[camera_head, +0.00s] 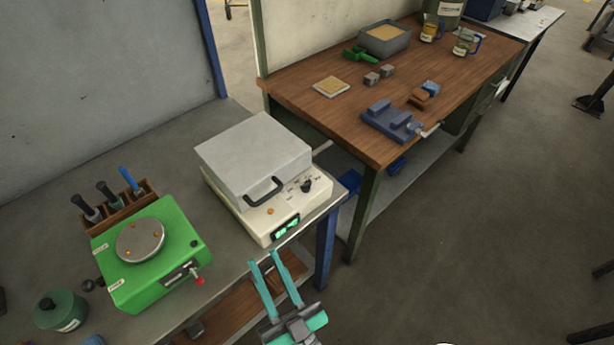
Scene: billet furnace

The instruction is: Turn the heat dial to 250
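The billet furnace (254,153) is a cream box with a grey lid that is shut and has a black handle (263,191). It stands at the right end of the grey bench. Its sloped front panel carries a black heat dial (306,186) at the right, with small markings around it too small to read. A lit green display (286,228) and an orange button (270,211) are on the front. My gripper (267,257) is open and empty, with two teal fingers apart, in front of and below the display. It touches neither the furnace nor the dial.
A green machine (151,253) with a round metal plate and red-tipped lever stands left of the furnace. A wooden rack (113,206) of tools is behind it. A wooden workbench (345,110) with a blue vise (390,122) stands beyond.

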